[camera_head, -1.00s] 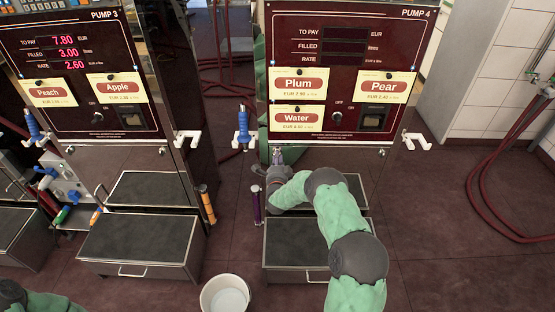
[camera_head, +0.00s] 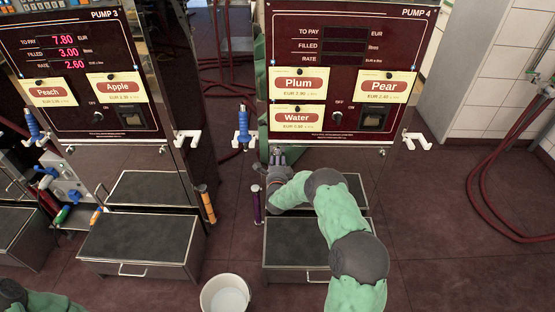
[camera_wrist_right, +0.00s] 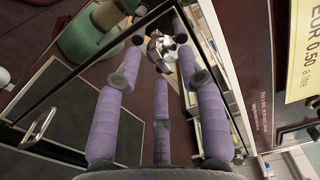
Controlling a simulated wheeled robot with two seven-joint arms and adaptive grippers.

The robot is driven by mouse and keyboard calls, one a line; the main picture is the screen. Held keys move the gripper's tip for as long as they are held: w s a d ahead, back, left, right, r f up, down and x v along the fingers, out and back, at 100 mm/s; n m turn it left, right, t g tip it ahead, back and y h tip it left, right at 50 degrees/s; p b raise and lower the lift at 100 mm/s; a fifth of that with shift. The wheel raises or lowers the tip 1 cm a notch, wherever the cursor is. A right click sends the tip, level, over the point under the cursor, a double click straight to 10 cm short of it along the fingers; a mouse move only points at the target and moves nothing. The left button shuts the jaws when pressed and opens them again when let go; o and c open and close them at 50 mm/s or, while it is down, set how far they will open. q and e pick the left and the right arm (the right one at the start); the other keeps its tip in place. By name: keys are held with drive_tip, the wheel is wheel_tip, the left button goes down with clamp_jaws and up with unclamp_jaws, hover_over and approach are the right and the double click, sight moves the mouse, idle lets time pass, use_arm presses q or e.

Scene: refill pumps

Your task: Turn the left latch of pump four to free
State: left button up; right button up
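Pump four has a dark red panel (camera_head: 300,60) under the label PUMP 4. Its left latch, a small metal piece (camera_wrist_right: 162,48), shows between my fingertips in the right wrist view. In the head view my right gripper (camera_head: 277,158) is just under the panel's lower left corner and mostly hides that latch. In the right wrist view, the purple fingers of my right gripper (camera_wrist_right: 158,40) are spread around the latch. I cannot tell whether any finger touches it. My left gripper is out of view; only a bit of the left arm shows at the bottom left.
A small knob (camera_head: 382,152) sits under the panel's lower right. A blue nozzle (camera_head: 242,128) hangs left of pump four. A drawer step (camera_head: 295,245) is below my right arm. A white bucket (camera_head: 226,294) stands on the floor. Pump three (camera_head: 75,70) is to the left.

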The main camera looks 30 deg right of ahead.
drive_tip(key=v, duration=1.2)
idle(0.5)
